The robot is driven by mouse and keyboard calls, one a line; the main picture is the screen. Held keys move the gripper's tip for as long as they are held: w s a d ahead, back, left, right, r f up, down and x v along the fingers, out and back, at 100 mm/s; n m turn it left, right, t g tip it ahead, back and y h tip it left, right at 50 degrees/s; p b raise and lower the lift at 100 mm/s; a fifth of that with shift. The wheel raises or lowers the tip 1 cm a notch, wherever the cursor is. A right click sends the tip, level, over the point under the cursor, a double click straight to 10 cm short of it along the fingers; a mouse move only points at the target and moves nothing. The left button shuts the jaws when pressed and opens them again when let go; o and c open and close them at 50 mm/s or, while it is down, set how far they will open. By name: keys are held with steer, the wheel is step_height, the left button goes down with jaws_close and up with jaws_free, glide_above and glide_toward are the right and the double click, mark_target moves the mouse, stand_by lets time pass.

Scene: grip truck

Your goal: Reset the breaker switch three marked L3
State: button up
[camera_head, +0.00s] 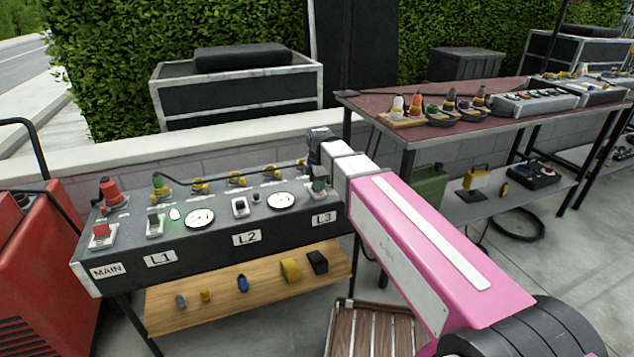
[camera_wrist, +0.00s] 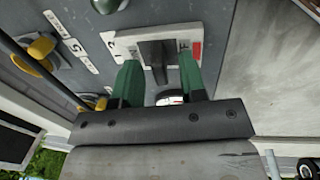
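The breaker panel (camera_head: 120,240) is a dark sloped box with MAIN, L1, L2 and L3 labels. The L3 label (camera_head: 324,219) is on its right front. My gripper (camera_head: 319,185) is over the panel's right end, above that label, and hides the switch there in the head view. In the wrist view, my gripper (camera_wrist: 160,70) has two green fingers apart, one on each side of a dark switch lever (camera_wrist: 156,50). The lever sits on a pale plate with a red mark at its right. Contact with the lever cannot be told.
L1 (camera_head: 155,224) and L2 (camera_head: 240,207) switches stand left of my gripper, with round gauges between. Yellow connectors and a black cable run along the panel's back. A wooden shelf (camera_head: 215,312) lies below. A dark red table (camera_head: 370,105) stands at right, a red machine (camera_head: 40,270) at left.

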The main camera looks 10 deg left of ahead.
jaws_close()
steer(key=shift+s, duration=0.1)
steer(key=shift+s+d+f+t+y, duration=0.1)
steer(key=shift+s+d+t+y, duration=0.2)
steer(key=shift+s+t+y, duration=0.35)
steer(key=shift+d+f+t+y, duration=0.15)
steer(key=shift+t+y, duration=0.3)
steer(key=shift+t, duration=0.8)
jaws_free()
